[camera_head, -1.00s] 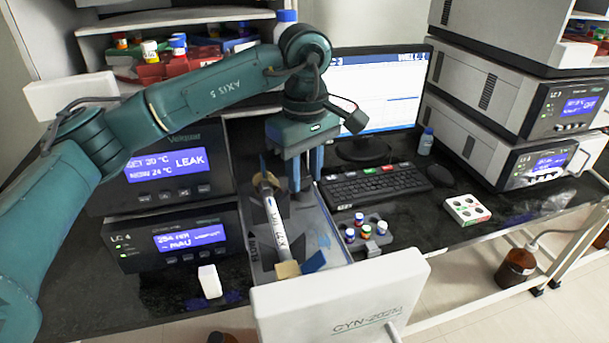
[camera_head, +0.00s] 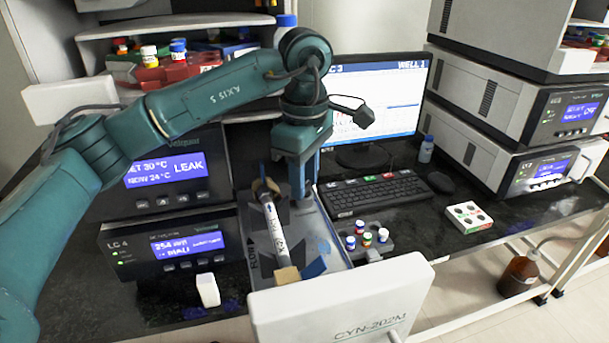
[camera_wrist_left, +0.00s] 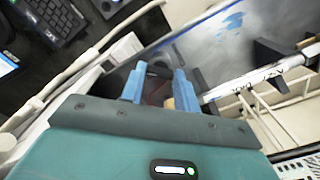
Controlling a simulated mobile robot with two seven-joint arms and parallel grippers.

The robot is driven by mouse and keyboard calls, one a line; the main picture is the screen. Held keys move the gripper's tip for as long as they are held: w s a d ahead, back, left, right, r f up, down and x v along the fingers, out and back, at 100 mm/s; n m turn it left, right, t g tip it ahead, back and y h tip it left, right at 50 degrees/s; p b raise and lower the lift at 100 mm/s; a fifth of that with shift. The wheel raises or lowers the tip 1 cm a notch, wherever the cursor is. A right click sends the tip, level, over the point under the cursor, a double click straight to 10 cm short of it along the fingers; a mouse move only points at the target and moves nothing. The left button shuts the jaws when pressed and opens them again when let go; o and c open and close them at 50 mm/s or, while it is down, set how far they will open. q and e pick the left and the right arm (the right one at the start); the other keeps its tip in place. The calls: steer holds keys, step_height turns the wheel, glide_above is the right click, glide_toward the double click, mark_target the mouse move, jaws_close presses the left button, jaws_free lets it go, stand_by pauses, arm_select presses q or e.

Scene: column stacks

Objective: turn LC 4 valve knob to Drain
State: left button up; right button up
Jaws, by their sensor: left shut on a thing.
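My left gripper (camera_head: 301,180) reaches down into the open column compartment beneath the LC 4 area, beside the column (camera_head: 275,228). In the left wrist view its blue fingers (camera_wrist_left: 160,88) are shut on a dark grey knob-like part (camera_wrist_left: 160,68), seemingly the valve knob. Its pointer and the Drain mark cannot be made out. In the head view the fingers hide the knob. The LC 4 unit (camera_head: 120,264) stands left of the compartment with its blue display lit. My right gripper is not in view.
An open white door panel (camera_head: 345,298) stands in front of the compartment. A vial rack (camera_head: 378,250), a keyboard (camera_head: 375,188) and a monitor (camera_head: 405,75) lie to the right. A white block (camera_head: 208,290) stands on the black bench at left.

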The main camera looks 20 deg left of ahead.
arm_select(q)
steer(key=o, duration=1)
step_height(320, 180, up, 13)
steer(key=shift+r+p, duration=0.15)
steer(key=shift+p, duration=0.45)
